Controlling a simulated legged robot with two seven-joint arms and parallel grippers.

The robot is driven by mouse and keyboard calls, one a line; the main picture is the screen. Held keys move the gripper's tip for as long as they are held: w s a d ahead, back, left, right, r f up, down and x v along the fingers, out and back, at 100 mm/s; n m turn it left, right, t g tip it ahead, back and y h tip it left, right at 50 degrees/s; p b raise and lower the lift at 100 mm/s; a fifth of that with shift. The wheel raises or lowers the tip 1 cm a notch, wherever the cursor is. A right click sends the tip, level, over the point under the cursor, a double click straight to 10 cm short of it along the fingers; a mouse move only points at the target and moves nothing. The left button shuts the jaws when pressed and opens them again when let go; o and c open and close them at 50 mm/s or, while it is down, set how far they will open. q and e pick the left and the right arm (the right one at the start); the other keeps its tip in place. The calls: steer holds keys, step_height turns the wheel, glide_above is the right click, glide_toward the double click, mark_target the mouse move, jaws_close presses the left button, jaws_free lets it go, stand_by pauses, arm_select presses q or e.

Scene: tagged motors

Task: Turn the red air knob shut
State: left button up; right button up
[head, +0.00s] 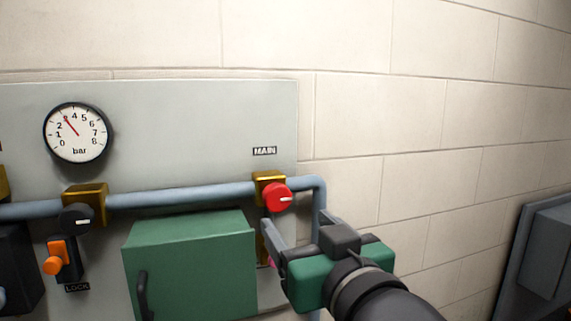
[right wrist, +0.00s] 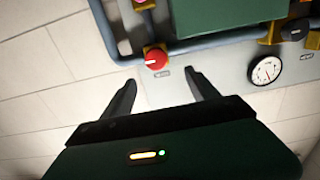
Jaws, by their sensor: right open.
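The red air knob (head: 277,197) sits on a brass valve block (head: 268,180) on the blue pipe, under the MAIN label (head: 264,151). Its white mark points right, along the horizontal pipe. My right gripper (head: 268,243) is open and empty, just below the knob and apart from it. In the right wrist view, which is upside down, the red knob (right wrist: 155,57) shows beyond the fingertips of the open right gripper (right wrist: 160,80). My left gripper is not in view.
A green box (head: 190,265) with a dark handle is just left of my right gripper. A black knob (head: 77,219), an orange lock part (head: 54,257) and a bar gauge (head: 78,133) reading about 3 are further left. A grey cabinet (head: 548,250) stands at right.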

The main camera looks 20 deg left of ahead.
steer(key=b, duration=0.2)
glide_toward(279, 198)
steer(key=w+a, duration=0.3)
steer(key=shift+w+f, duration=0.1)
steer(key=shift+f, duration=0.3)
steer(key=w, duration=0.2)
steer(key=w+a+b, duration=0.1)
steer(key=w, duration=0.1)
steer(key=shift+w+r, duration=0.3)
steer(key=shift+w, duration=0.1)
steer(key=shift+s+a+r, duration=0.15)
steer(key=shift+s+a, duration=0.2)
steer(key=shift+s, duration=0.05)
steer(key=shift+s+a, duration=0.1)
steer(key=shift+a, duration=0.1)
steer(key=shift+c, duration=1.2)
steer(key=shift+a, duration=0.1)
steer(key=shift+c, duration=1.3)
steer(key=shift+w+d, duration=0.3)
steer(key=shift+d, duration=0.05)
steer(key=c, duration=0.7)
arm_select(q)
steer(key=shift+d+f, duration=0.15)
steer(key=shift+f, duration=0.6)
arm_select(e)
steer(key=shift+s+a, duration=0.1)
steer(key=shift+a, duration=0.05)
steer(key=shift+c, duration=0.7)
